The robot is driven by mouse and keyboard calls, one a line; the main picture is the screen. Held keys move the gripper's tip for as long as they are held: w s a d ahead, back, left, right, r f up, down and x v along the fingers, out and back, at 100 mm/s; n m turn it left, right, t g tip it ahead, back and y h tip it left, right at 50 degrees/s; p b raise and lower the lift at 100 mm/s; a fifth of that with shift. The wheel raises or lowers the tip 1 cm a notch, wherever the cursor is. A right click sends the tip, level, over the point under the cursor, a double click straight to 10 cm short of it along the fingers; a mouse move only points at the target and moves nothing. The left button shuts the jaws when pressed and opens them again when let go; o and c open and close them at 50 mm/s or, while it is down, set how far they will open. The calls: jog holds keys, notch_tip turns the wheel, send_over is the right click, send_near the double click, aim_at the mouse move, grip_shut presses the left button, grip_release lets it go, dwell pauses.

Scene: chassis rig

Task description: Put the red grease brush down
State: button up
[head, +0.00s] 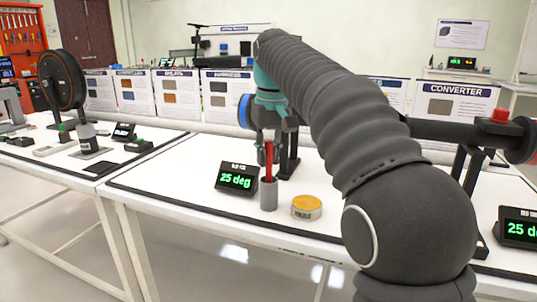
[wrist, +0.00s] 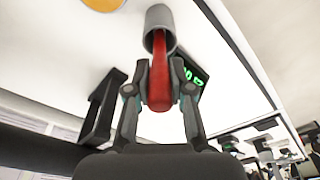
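The red grease brush (head: 269,158) stands upright with its lower end inside a grey cylindrical cup (head: 268,195) on the white table. In the wrist view the red handle (wrist: 159,88) runs into the mouth of the cup (wrist: 160,18). My gripper (head: 267,143) is above the cup. Its two fingers (wrist: 160,84) lie against both sides of the red handle, shut on it. The brush's lower end is hidden in the cup, so I cannot see whether it touches the bottom.
A round yellow-topped tin (head: 307,207) stands right of the cup. A black display reading "25 deg" (head: 237,179) stands just left of it. A black upright bracket (head: 289,158) is behind. The table front left of the display is clear.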

jog(key=shift+o, duration=1.4)
